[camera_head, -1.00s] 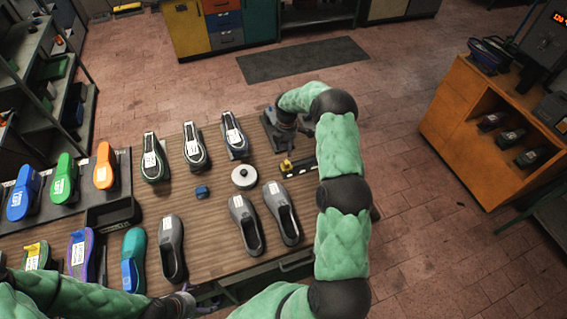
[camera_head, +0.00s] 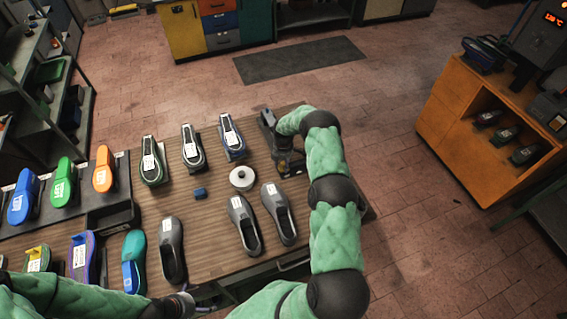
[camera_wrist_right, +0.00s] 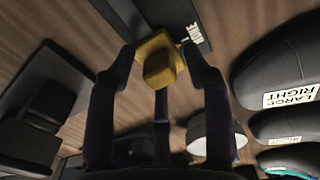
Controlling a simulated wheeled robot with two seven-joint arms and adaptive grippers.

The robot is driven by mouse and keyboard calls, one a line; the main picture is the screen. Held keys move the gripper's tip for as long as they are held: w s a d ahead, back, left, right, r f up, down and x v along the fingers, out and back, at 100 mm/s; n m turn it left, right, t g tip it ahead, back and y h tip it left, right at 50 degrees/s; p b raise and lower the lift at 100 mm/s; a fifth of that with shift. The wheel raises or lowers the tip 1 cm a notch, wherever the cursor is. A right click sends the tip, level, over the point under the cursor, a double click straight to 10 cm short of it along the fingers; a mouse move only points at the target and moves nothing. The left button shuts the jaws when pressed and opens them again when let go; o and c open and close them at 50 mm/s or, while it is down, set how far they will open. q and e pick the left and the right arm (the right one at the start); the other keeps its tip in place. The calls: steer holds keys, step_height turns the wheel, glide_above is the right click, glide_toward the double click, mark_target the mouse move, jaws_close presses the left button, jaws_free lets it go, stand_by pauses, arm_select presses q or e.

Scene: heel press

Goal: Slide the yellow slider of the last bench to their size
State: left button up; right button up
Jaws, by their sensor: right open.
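The yellow slider (camera_wrist_right: 160,62) is a small block on a dark lettered strip (camera_wrist_right: 188,22) in the right wrist view. My right gripper (camera_wrist_right: 160,50) is open, with its fingers on either side of the slider; I cannot tell whether they touch it. In the head view the right gripper (camera_head: 286,160) is low at the table's right side, over the strip, and mostly hides the slider. My left gripper (camera_head: 185,301) is at the table's front edge, too small and dark to read.
Several shoes stand on the wooden table (camera_head: 205,220), some labelled, including a grey pair (camera_head: 262,215) near the right gripper. A white round object (camera_head: 242,178) and a small blue block (camera_head: 200,192) lie between them. A dark device (camera_head: 267,122) stands at the back right.

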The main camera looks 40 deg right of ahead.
jaws_close()
steer(key=shift+s+d+b, duration=0.15)
steer(key=shift+d+b, duration=0.3)
steer(key=shift+d, duration=0.05)
steer(key=s+d+b, duration=0.1)
steer(key=d+b, duration=0.2)
steer(key=d, duration=0.2)
steer(key=s+d+b, duration=0.2)
steer(key=d+b, duration=0.2)
steer(key=d, duration=0.1)
steer(key=s+d+b, duration=0.2)
steer(key=d+b, duration=0.2)
steer(key=d, duration=0.1)
steer(key=shift+d, duration=0.35)
steer(key=shift+s+d+b, duration=0.1)
steer(key=shift+d+b, duration=0.3)
steer(key=shift+d+r, duration=0.1)
steer(key=shift+r, duration=0.1)
jaws_free()
steer(key=shift+d, duration=0.1)
steer(key=shift+f, duration=0.1)
